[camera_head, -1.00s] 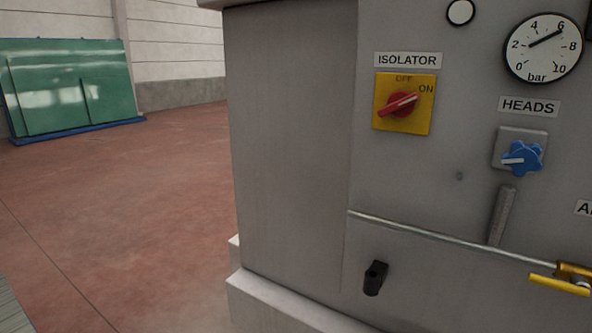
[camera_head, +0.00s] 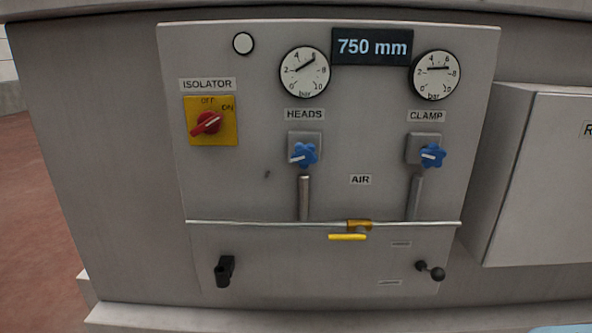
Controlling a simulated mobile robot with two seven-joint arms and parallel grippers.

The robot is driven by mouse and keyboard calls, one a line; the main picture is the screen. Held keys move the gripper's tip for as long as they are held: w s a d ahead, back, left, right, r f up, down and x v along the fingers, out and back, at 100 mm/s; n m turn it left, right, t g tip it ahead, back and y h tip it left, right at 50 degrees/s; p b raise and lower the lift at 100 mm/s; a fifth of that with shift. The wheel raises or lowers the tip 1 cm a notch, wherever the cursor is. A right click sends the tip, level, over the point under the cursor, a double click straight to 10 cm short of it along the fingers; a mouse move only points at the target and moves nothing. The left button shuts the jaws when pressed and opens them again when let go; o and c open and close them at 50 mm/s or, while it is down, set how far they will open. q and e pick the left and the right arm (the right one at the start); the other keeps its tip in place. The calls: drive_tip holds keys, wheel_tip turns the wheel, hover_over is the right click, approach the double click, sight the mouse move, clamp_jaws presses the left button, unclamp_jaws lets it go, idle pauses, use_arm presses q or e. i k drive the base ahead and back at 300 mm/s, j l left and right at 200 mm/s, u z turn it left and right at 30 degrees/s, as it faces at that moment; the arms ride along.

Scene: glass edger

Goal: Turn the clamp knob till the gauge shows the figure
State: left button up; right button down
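The blue clamp knob (camera_head: 432,156) sits on a grey block under the CLAMP label (camera_head: 426,116), at the right of the panel. Above it is the round white clamp gauge (camera_head: 436,75), marked in bar; its needle lies almost level and its exact reading is too small to tell. A dark sign (camera_head: 371,47) between the gauges shows the figure 750 mm. The similar blue heads knob (camera_head: 304,155) is under the HEADS label, with the heads gauge (camera_head: 304,72) above it, needle near 6. Neither of my grippers is in view.
A yellow isolator switch (camera_head: 211,121) with a red handle is at the left. A yellow-handled air valve (camera_head: 347,237) sits on a thin horizontal pipe (camera_head: 250,222). Black handles (camera_head: 225,271) (camera_head: 431,271) stick out below. A grey cabinet (camera_head: 545,170) juts out at the right.

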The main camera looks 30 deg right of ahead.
sight(432, 155)
drive_tip(key=z, duration=1.75)
